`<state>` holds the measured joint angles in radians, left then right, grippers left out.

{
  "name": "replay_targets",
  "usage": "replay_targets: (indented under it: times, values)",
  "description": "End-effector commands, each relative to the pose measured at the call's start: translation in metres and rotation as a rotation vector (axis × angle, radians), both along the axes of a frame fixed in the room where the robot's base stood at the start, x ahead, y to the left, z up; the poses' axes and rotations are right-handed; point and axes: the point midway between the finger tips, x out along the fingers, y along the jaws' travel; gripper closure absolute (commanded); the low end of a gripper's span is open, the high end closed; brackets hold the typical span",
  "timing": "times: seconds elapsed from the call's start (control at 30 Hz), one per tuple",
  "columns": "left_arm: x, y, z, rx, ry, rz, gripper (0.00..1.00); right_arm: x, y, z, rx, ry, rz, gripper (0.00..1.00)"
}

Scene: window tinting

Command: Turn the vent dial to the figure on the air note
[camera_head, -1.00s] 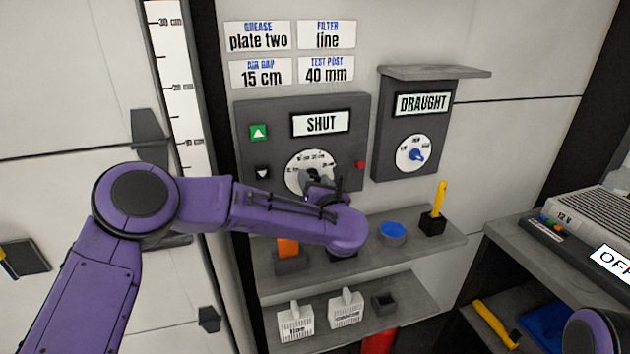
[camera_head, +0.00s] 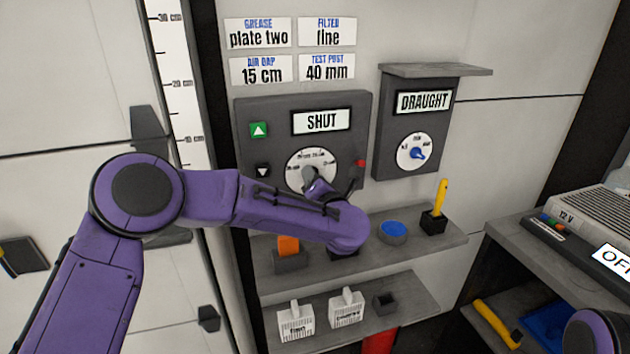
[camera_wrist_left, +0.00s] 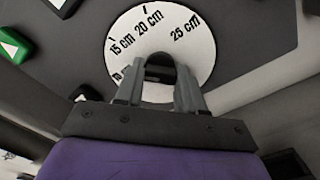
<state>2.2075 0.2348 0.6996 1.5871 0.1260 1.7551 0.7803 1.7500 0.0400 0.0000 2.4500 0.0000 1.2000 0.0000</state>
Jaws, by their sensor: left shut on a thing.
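The vent dial (camera_head: 325,157) is a round white face on a dark grey panel under a sign reading SHUT. In the left wrist view its face (camera_wrist_left: 190,50) shows 15 cm, 20 cm and 25 cm. The air note (camera_head: 262,72) above the panel reads AIR GAP 15 cm. My left gripper (camera_head: 311,178) is at the dial's middle; in the left wrist view its fingers (camera_wrist_left: 160,72) are closed around the dial's knob, which is mostly hidden. I cannot tell which figure the knob points to. My right gripper is out of view.
A green up-arrow button (camera_head: 259,130), a black down-arrow button (camera_head: 263,170) and a red button (camera_head: 361,163) flank the dial. The DRAUGHT box (camera_head: 388,145) with a blue knob is at right. A shelf (camera_head: 440,243) with a blue-topped pot runs below.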

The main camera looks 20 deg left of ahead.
Motion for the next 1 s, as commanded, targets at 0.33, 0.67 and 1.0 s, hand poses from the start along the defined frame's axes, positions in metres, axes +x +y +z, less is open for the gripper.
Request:
replay_targets:
  times: [0.33,0.67,1.0]
  values:
    - [-0.0002,-0.0012,0.0005,0.200,0.134,-0.003,0.92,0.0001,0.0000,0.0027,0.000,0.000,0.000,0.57]
    - [-0.0002,-0.0015,-0.0005,0.289,0.196,-0.004,0.92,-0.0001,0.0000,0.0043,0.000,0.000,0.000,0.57]
    - [-0.0002,-0.0015,-0.0010,0.301,0.204,-0.004,0.92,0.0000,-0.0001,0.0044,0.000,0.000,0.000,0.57]
